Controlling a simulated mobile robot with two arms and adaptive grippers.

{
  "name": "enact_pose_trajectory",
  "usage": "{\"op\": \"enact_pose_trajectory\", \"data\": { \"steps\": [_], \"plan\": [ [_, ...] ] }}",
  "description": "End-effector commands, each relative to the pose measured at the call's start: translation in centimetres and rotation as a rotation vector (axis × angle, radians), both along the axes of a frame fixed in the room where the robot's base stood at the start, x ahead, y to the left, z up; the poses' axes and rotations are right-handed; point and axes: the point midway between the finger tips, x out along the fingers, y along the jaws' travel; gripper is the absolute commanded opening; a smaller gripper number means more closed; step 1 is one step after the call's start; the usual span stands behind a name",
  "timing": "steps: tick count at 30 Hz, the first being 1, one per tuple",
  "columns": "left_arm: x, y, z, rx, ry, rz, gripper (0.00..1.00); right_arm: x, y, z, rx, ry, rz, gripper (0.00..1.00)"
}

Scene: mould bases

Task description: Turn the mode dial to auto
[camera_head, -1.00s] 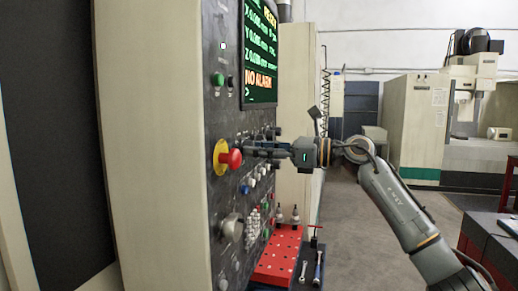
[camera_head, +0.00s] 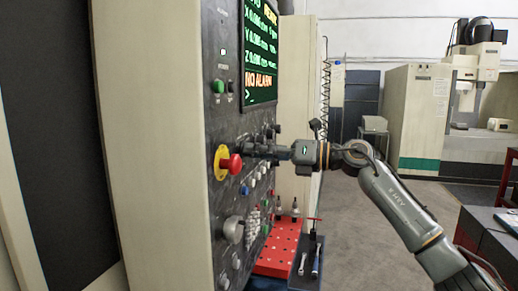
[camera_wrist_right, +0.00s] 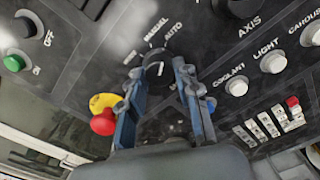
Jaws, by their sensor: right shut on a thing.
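The black mode dial (camera_wrist_right: 157,64) is on the dark control panel in the right wrist view, with the words MANUAL and AUTO printed above it. My right gripper (camera_wrist_right: 158,76) has its two blue-grey fingers on either side of the dial, shut on it. In the head view my right gripper (camera_head: 250,149) reaches in from the right and meets the panel just above the red emergency stop button. There the fingers hide the dial. I cannot tell for sure which label the dial's pointer is at. My left gripper is not in view.
The red emergency stop button (camera_head: 231,163) on its yellow ring is close below the fingers. Other knobs and white push buttons surround the dial. A red perforated tray (camera_head: 279,255) with tools beside it is below.

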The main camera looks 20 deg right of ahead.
Motion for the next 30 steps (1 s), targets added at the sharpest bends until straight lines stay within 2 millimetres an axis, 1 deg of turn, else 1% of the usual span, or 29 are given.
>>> {"op": "enact_pose_trajectory", "data": {
  "steps": [1,15,16,19,27,30],
  "plan": [
    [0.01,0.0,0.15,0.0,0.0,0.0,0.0,0.01,-0.12,0.32,0.009,0.004,-0.003,0.0],
    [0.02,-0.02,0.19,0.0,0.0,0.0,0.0,0.02,-0.14,0.32,0.019,0.015,-0.004,0.0],
    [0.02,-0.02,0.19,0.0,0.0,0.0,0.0,0.02,-0.14,0.32,0.019,0.015,-0.004,0.34],
    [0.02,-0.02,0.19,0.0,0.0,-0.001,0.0,0.02,-0.13,0.31,0.019,0.015,-0.004,0.54],
    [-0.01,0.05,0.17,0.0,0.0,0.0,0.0,0.0,-0.07,0.13,0.016,0.017,-0.002,0.55],
    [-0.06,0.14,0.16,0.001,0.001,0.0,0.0,-0.17,-0.4,0.08,0.015,0.019,-0.002,0.55]
  ]
}}
